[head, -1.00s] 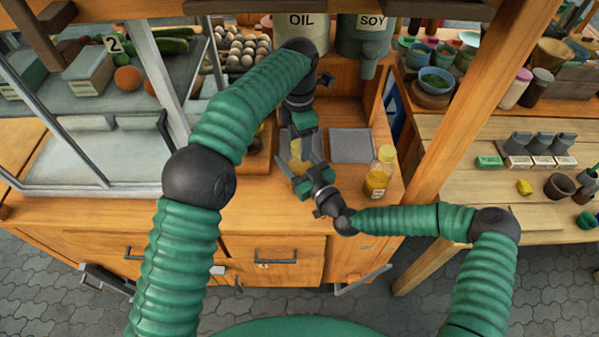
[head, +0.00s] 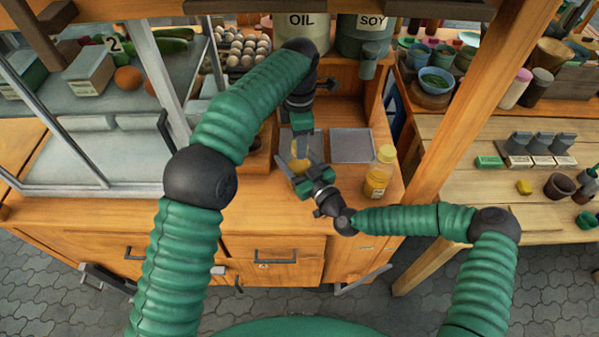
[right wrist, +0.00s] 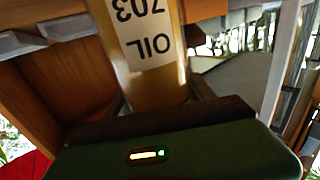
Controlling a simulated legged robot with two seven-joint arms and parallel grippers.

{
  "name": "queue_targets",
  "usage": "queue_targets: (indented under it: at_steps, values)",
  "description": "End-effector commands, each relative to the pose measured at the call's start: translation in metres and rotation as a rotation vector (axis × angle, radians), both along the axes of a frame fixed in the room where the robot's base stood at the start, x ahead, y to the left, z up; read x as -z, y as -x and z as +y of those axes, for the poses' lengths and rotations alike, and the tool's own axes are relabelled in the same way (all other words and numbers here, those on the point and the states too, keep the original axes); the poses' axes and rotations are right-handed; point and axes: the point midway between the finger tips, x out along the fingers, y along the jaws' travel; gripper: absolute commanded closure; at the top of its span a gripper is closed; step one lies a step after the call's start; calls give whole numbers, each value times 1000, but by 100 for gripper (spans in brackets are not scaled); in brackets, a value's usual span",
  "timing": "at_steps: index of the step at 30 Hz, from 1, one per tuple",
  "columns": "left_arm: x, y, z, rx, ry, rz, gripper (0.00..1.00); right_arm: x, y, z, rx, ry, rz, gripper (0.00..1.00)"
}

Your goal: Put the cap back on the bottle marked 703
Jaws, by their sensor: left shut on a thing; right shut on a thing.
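The bottle marked 703 (right wrist: 148,55) is a clear bottle of yellow oil with a white label reading OIL 703, upside down in the right wrist view. It also shows, small and yellow, in the head view (head: 299,162). My right gripper (head: 306,176) is shut on it, above the counter. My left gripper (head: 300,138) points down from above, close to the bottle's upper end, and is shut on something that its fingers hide. I cannot make out the cap, nor whether anything touches the bottle's mouth.
A second yellow bottle with a yellow cap (head: 380,172) stands on the counter at right. A grey square plate (head: 351,145) lies behind it. The OIL (head: 301,35) and SOY (head: 365,40) containers stand at the back. A glass case (head: 95,150) is at left.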

Motion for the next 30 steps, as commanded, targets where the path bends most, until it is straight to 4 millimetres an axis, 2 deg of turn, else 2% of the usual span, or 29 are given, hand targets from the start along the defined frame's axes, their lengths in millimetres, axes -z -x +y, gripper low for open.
queue_targets:
  at_steps: [12,28,29,30]
  values:
    - [0,-8,2,1306,-5,-9,100,0,2,2,-6,2,-1,100]
    - [1,-4,-3,3080,4,6,100,1,4,4,-12,4,0,100]
    - [1,-3,-3,-3101,-4,-8,100,1,4,4,-12,4,0,100]
    - [1,-3,-3,-2966,-3,-9,100,1,4,4,-12,4,0,100]
